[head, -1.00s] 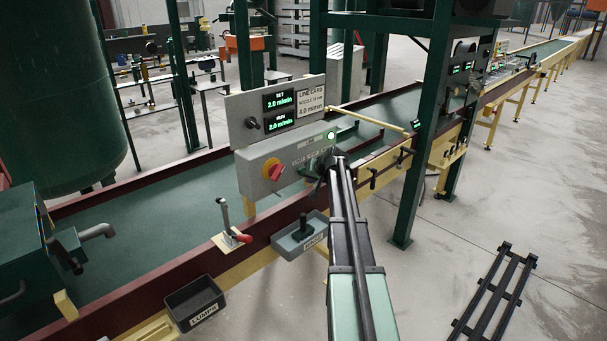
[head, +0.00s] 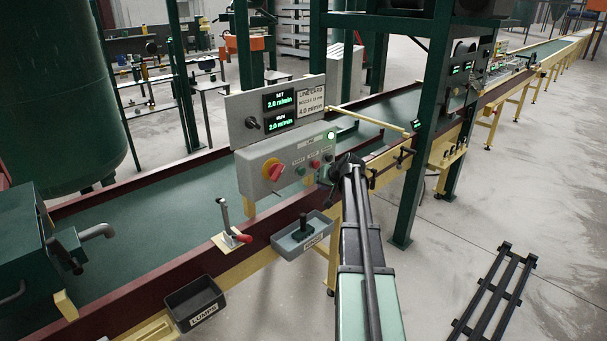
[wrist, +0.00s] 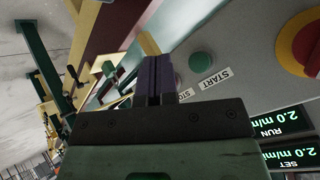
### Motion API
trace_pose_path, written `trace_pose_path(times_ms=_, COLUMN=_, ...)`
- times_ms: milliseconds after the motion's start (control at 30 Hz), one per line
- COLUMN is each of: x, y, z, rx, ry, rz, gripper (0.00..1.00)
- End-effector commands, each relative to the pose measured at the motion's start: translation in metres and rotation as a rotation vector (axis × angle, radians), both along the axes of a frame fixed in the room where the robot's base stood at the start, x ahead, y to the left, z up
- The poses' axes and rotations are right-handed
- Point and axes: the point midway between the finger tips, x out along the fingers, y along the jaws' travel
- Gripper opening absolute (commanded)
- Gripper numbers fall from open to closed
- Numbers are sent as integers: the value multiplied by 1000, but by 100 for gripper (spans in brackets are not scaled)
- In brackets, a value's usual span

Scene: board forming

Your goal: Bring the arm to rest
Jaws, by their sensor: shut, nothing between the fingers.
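My gripper (head: 331,173) is just right of the grey control box (head: 256,186), at the end of my arm. In the wrist view its two dark fingers (wrist: 154,78) are together with nothing between them. They stand in front of the panel face and partly cover a label beginning "STO". The green button (wrist: 202,64) with its START label shows clear beside them. Contact with the panel cannot be told. The displays (head: 280,110) read SET 2.0 m/min and RUN 2.0 m/min.
A red-and-yellow knob (head: 273,169) sits on the box. Below are a red-handled lever (head: 226,218), a grey tray with a dark handle (head: 303,236) and a LUMPS bin (head: 195,302). A green post (head: 423,140) stands right of my arm.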

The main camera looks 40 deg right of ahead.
Motion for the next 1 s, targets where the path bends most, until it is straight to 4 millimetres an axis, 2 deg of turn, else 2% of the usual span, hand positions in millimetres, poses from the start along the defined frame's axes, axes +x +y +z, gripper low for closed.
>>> trace_pose_path(times_ms=400, x=-1, y=2, z=-1, rx=18, ry=12, rz=-4, gripper=0)
trace_pose_path(times_ms=467, x=-15, y=10, z=-8, rx=39, ry=70, rz=-1, gripper=0)
trace_pose_path(times_ms=533, x=-48, y=32, z=-18, rx=54, ry=165, rz=4, gripper=0)
trace_pose_path(times_ms=567, x=-62, y=51, z=-25, rx=57, ry=215, rz=17, gripper=0)
trace_pose_path(times_ms=667, x=-101, y=136, z=-47, rx=43, ry=390, rz=95, gripper=0)
trace_pose_path(times_ms=700, x=-118, y=173, z=-56, rx=28, ry=460, rz=133, gripper=0)
trace_pose_path(times_ms=767, x=-144, y=227, z=-67, rx=-7, ry=557, rz=193, gripper=0)
trace_pose_path(times_ms=800, x=-162, y=261, z=-74, rx=-39, ry=615, rz=235, gripper=0)
trace_pose_path(times_ms=900, x=-208, y=339, z=-88, rx=-135, ry=727, rz=350, gripper=0)
trace_pose_path(times_ms=1000, x=-235, y=397, z=-97, rx=-226, ry=760, rz=471, gripper=0)
